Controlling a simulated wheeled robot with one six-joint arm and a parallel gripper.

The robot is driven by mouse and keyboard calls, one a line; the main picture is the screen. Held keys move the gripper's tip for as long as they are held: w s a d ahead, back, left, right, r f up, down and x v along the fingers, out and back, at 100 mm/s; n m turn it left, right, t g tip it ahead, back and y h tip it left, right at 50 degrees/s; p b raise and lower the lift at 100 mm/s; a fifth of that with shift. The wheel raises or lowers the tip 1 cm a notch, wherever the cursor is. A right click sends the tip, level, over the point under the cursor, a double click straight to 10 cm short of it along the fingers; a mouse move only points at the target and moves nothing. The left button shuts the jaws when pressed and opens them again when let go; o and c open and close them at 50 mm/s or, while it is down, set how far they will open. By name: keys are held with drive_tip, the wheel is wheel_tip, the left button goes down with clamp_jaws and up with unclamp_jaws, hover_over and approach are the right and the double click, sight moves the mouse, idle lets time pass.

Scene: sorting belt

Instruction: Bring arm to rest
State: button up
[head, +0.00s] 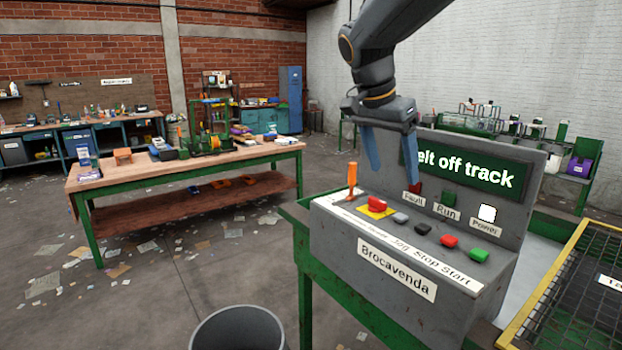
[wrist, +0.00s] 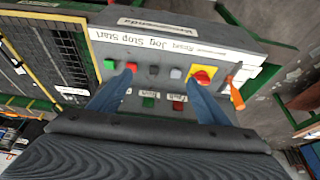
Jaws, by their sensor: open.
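My gripper (head: 390,150) hangs from my arm over the grey control console (head: 335,225) in the head view. Its two blue fingers are apart with nothing between them. It is in front of the left part of the display, which reads "elt off track" (head: 468,172), its first letter hidden. In the wrist view the open fingers (wrist: 165,85) point toward the row of buttons. The console has a red button on a yellow plate (head: 377,206), a red button (head: 449,241), a green button (head: 478,256) and an orange lever (head: 352,180). The white Power lamp (head: 487,212) looks lit.
A yellow-edged mesh guard (head: 570,290) stands right of the console. A grey bin (head: 237,330) stands on the floor in front. A wooden workbench (head: 120,180) with tools is at the left. Open floor with scattered papers lies between the bench and the console.

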drive_tip(key=s+f+n+y+b, duration=0.1)
drive_tip(key=s+f+n+b, duration=0.2)
drive_tip(key=f, duration=0.9)
drive_tip(key=s+d+f+n+g+y+b, duration=0.1)
drive_tip(key=s+f+n+b, duration=0.2)
drive_tip(key=s+f, duration=0.7)
drive_tip(key=s+d+f+n+g+y+b, duration=0.1)
drive_tip(key=s+f+n+b, duration=0.2)
drive_tip(key=f, duration=1)
drive_tip(key=s+n, duration=0.1)
drive_tip(key=s, duration=0.2)
drive_tip(key=shift+s+d+f+n+y+b, duration=0.2)
drive_tip(key=shift+f+n+y+b, duration=0.1)
drive_tip(key=shift+f+n+b, duration=0.1)
drive_tip(key=shift+s+f, duration=0.1)
drive_tip(key=shift+s, duration=0.05)
drive_tip(key=shift+c, duration=0.4)
